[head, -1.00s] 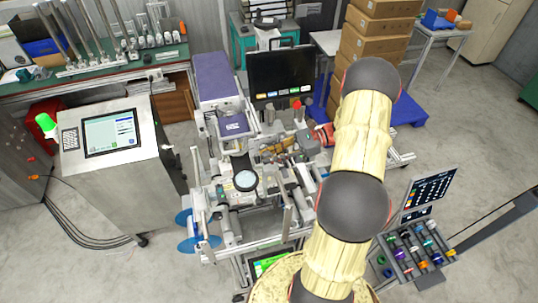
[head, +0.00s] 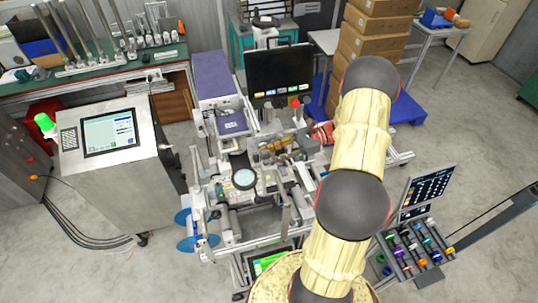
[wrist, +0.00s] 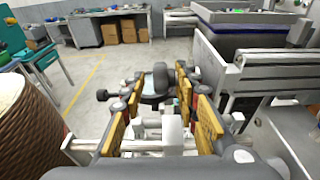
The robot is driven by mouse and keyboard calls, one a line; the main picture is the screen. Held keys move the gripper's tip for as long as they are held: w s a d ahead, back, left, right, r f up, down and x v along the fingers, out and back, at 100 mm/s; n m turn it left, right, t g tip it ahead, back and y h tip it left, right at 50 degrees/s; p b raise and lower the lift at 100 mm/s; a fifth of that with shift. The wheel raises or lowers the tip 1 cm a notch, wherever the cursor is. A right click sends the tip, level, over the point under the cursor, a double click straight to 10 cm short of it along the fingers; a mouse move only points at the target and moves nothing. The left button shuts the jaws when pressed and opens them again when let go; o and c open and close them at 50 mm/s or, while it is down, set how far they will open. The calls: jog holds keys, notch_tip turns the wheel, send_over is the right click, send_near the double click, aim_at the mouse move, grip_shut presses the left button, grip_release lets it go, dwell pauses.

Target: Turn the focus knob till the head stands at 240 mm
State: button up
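My gripper (wrist: 160,98) has yellow finger pads and reaches forward in the wrist view. Its fingers stand apart on both sides of a dark, upright rounded knob (wrist: 160,76), with gaps visible on each side. I cannot tell for certain that this is the focus knob. A pale block and post (wrist: 172,128) show between the fingers, nearer the camera. In the head view my gripper (head: 275,147) is small, over the middle of the machine. The machine head with a purple top (head: 217,75) stands behind it. No millimetre reading is legible.
A black monitor (head: 280,72) stands behind the machine and a control cabinet with a screen (head: 108,131) to its left. A rack of coloured parts (head: 417,247) is at the lower right. Stacked boxes (head: 378,28) stand behind. Open floor shows at the right.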

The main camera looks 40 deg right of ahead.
jog(key=v, duration=1.1)
jog(key=shift+d, duration=0.4)
jog(key=shift+s+r, duration=0.1)
